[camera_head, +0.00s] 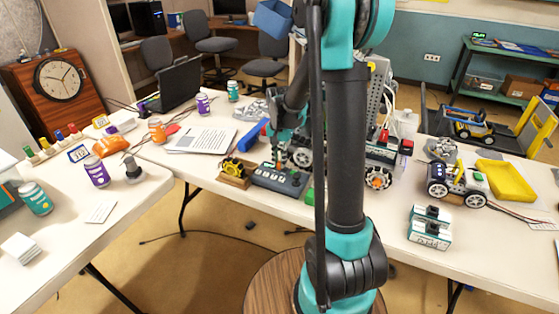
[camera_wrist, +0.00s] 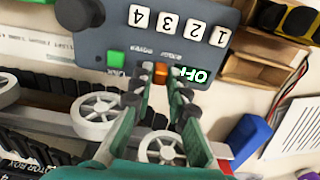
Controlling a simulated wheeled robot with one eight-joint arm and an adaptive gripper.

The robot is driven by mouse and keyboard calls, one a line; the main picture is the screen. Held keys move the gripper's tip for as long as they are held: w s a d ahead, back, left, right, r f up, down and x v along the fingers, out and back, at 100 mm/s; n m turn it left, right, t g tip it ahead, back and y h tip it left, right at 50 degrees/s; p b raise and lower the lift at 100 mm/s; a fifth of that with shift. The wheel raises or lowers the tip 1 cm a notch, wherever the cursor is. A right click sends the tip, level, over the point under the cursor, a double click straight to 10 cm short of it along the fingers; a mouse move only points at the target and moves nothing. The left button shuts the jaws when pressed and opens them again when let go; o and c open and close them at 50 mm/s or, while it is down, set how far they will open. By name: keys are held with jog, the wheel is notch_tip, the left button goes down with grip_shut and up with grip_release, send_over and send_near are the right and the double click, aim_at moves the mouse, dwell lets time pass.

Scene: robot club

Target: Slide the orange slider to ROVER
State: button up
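The orange slider (camera_wrist: 160,72) sits on a dark grey control panel (camera_wrist: 100,22), beside lit lettering that reads OFF. Small labels near the slider are too blurred and turned to read surely, so I cannot pick out ROVER. My gripper (camera_wrist: 161,78) points at the panel, with one fingertip on each side of the slider. Whether both fingertips press on it I cannot tell. In the head view the panel (camera_head: 268,180) lies near the table's front edge, and my gripper (camera_head: 279,162) is low over it.
The panel has numbered white buttons (camera_wrist: 166,22) and a green block (camera_wrist: 116,58). A yellow-and-black part in a wooden holder (camera_head: 233,180) stands left of the panel. A green cube (camera_head: 309,195) and a wheeled robot (camera_head: 300,152) are close on the right.

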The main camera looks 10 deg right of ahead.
aim_at(286, 171)
grip_shut()
jog(key=shift+s+d, duration=0.75)
jog(key=shift+d, duration=0.3)
jog(key=o, duration=0.5)
grip_release()
jog(key=shift+d, duration=0.1)
jog(key=shift+o, duration=0.2)
notch_tip(286, 171, up, 12)
